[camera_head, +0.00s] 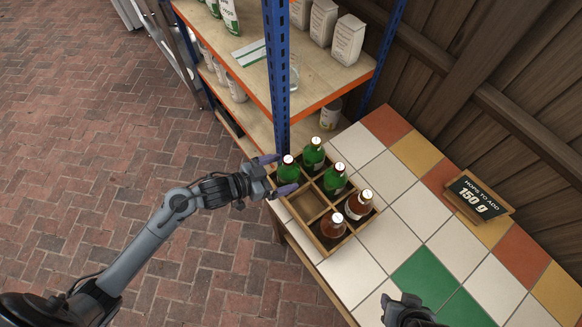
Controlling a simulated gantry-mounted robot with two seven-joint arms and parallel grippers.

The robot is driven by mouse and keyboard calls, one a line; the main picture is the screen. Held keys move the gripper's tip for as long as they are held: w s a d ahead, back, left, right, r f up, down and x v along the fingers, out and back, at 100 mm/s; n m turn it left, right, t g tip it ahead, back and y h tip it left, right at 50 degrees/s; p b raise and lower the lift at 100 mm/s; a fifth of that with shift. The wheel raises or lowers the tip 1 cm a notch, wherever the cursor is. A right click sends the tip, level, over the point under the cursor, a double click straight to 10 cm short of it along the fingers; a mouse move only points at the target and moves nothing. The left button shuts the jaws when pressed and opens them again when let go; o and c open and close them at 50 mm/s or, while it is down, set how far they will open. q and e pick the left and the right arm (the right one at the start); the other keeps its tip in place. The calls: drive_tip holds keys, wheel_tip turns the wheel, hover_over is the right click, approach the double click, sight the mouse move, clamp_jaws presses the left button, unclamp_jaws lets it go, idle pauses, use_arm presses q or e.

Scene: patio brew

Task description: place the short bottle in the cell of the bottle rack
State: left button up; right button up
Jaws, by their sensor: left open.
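The wooden bottle rack (353,233) stands on the tiled counter, with two rows of cells. A green bottle (288,172) is at its left corner cell, upright, between the spread fingers of my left gripper (279,174). The gripper is open; whether a finger touches the bottle I cannot tell. Two more green bottles (313,155) (335,180) stand in the far row, with a brown bottle (358,206) at its right end. Another brown bottle (332,226) stands in the front corner cell. The middle cell of the near row (307,205) is empty. My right gripper (408,310) is partly in view at the bottom; its fingers are unclear.
A blue shelf post (277,80) rises just behind the rack, close to my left gripper. A sign (478,197) reading "Hops to add 150 g" stands on the right.

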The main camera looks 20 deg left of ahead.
use_arm(q)
drive_tip(key=s+a+n+g+y, duration=0.2)
drive_tip(key=s+g+y, duration=0.1)
drive_tip(key=s, duration=0.6)
drive_tip(key=s+a+n+g+y+p, duration=0.1)
drive_tip(key=s+a+n+g+y, duration=0.1)
drive_tip(key=s, duration=0.8)
drive_tip(key=n+g+y, duration=0.1)
drive_tip(key=g+y, duration=0.1)
drive_tip(key=shift+s+a+y, duration=0.2)
drive_tip(key=shift+s+y, duration=0.1)
drive_tip(key=shift+y, duration=0.1)
